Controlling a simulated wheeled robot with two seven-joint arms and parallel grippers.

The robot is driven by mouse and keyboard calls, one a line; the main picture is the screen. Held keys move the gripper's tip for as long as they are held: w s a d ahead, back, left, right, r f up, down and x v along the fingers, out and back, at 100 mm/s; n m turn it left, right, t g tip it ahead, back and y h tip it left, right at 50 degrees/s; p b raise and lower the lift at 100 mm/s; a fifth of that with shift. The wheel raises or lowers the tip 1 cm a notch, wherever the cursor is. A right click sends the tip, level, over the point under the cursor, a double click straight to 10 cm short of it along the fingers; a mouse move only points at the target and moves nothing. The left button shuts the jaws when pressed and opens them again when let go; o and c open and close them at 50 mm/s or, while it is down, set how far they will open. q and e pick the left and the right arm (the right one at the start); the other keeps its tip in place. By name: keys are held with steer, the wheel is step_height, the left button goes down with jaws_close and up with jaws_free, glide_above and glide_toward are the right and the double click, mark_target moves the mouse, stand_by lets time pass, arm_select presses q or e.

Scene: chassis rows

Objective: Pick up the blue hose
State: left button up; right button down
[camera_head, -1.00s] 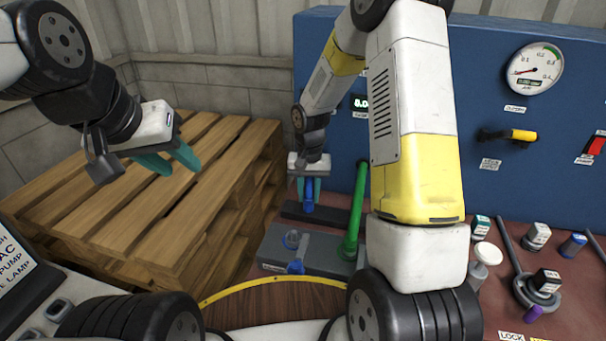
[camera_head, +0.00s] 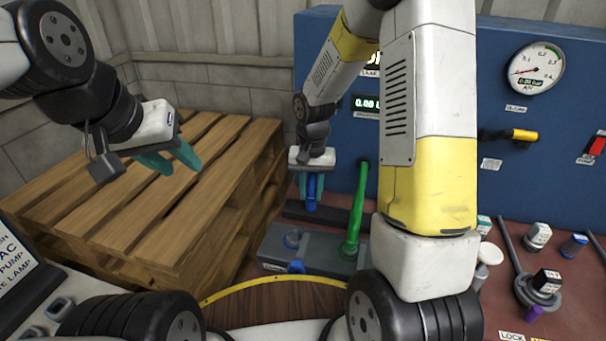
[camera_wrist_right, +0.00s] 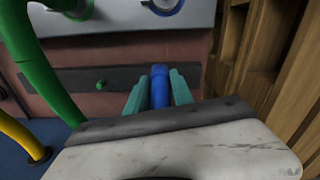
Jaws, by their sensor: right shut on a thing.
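The blue hose (camera_head: 312,190) is upright between the teal fingers of my right gripper (camera_head: 311,188), above the black bar (camera_head: 345,219) at the back of the bench. The right wrist view shows the blue hose (camera_wrist_right: 160,86) with a finger on each side of it, and my right gripper (camera_wrist_right: 159,92) is shut on it. Whether the hose's lower end is clear of the bar, I cannot tell. My left gripper (camera_head: 172,164) is open and empty over the wooden pallet.
A green hose (camera_head: 356,210) stands right of the blue one, fixed to a grey block (camera_head: 330,250) with a blue-ringed port (camera_head: 293,239). The wooden pallet (camera_head: 130,215) is at left. The blue panel (camera_head: 440,60) rises behind. A yellow hose (camera_wrist_right: 22,140) shows in the wrist view.

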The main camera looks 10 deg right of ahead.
steer(key=s, duration=0.8)
steer(key=s+r, duration=0.1)
steer(key=s, duration=0.3)
steer(key=shift+s+a+r, duration=0.1)
steer(key=shift+s+a, duration=0.1)
steer(key=shift+s, duration=0.05)
steer(key=shift+w+r, duration=0.1)
steer(key=shift+w, duration=0.05)
